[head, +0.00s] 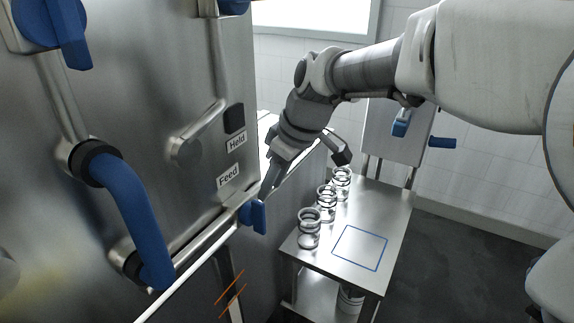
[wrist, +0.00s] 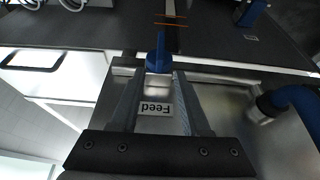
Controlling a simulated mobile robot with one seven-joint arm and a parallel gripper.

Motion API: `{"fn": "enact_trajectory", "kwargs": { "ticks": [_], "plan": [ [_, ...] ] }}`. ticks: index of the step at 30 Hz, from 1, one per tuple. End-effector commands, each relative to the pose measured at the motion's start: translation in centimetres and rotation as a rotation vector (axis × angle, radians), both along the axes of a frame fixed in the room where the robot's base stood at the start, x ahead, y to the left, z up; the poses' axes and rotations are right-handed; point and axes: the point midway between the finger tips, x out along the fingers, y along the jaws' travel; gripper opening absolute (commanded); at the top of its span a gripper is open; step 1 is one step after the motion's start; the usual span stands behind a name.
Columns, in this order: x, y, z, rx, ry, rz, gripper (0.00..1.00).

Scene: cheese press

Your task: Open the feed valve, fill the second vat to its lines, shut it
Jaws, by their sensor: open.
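The feed valve's blue handle (head: 259,216) sits on the steel machine front below the "Feed" label (head: 228,176). My gripper (head: 268,188) is open just above the handle. In the wrist view the handle (wrist: 158,58) lies centred just beyond the tips of my gripper (wrist: 156,78), with nothing held. A pair of orange lines (head: 231,294) crosses a narrow upright strip on the panel below the valve; they also show in the wrist view (wrist: 170,21). I cannot make out a liquid level there.
A large blue curved handle (head: 140,220) stands out at the left, near the valve. A "Held" label (head: 236,140) is above the Feed label. A steel table (head: 318,262) at the right carries several glass jars (head: 309,229) and a blue-outlined square (head: 360,248).

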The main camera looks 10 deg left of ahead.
Motion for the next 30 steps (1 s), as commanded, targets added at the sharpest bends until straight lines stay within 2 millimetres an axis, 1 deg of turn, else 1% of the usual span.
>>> {"fn": "enact_trajectory", "kwargs": {
  "ticks": [1,6,12,15,18,21,30],
  "plan": [
    [0.0,0.5,-1.4,-0.001,0.006,0.003,0.46],
    [0.6,1.8,-4.8,-0.001,0.005,0.002,0.46],
    [1.2,3.2,-8.5,-0.001,0.003,0.002,0.46],
    [1.4,3.7,-9.8,-0.002,0.003,0.0,0.46],
    [1.6,4.0,-10.7,-0.001,0.002,0.0,0.46],
    [1.7,4.2,-11.1,-0.001,0.001,-0.001,0.46],
    [1.8,4.3,-11.2,-0.001,-0.001,-0.002,0.46]
  ]
}}
